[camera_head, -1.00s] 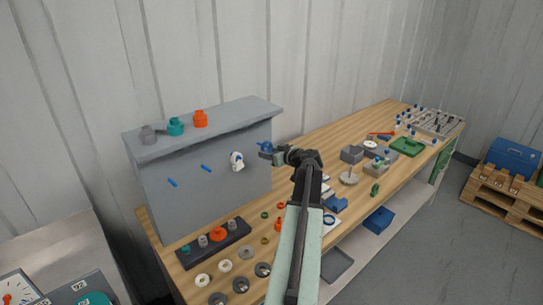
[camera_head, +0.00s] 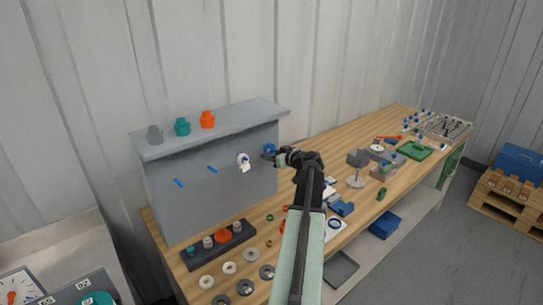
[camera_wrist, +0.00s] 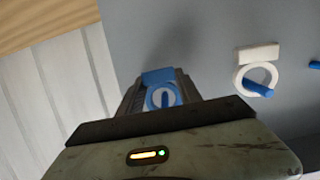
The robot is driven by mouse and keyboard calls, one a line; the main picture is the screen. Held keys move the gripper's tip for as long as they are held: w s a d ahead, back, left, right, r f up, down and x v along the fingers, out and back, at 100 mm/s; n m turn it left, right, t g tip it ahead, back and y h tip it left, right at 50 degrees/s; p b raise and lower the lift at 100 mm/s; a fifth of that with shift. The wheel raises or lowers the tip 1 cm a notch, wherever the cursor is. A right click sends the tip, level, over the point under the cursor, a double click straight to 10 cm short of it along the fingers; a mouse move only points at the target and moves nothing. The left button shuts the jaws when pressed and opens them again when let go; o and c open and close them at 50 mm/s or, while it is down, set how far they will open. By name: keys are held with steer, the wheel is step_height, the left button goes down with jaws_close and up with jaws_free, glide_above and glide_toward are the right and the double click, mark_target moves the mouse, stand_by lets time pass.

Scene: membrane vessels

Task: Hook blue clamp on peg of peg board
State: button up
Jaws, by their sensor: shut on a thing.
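The grey peg board (camera_head: 205,200) stands at the back left of the bench, with blue pegs on its face. My gripper (camera_head: 276,154) is near the board's right end, shut on the blue clamp (camera_head: 269,148). In the wrist view, the blue clamp (camera_wrist: 158,78) sits between the jaws, its ring facing the camera. A short blue bar shows inside the ring, apparently a peg; how deep it reaches is unclear. A white clamp (camera_wrist: 258,69) hangs with its ring around the peg to the right; the head view also shows this white clamp (camera_head: 243,162). Two bare pegs are further left, one here (camera_head: 212,169).
Grey, teal and orange knobs (camera_head: 182,127) stand on the board's top ledge. A dark tray (camera_head: 217,243) with small parts and several loose rings lie in front. More parts, a green tray (camera_head: 414,151) and a rack fill the bench's right side.

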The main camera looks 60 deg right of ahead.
steer(key=o, duration=1.5)
steer(key=shift+c, duration=0.2)
steer(key=p+v, duration=0.2)
steer(key=v, duration=0.6)
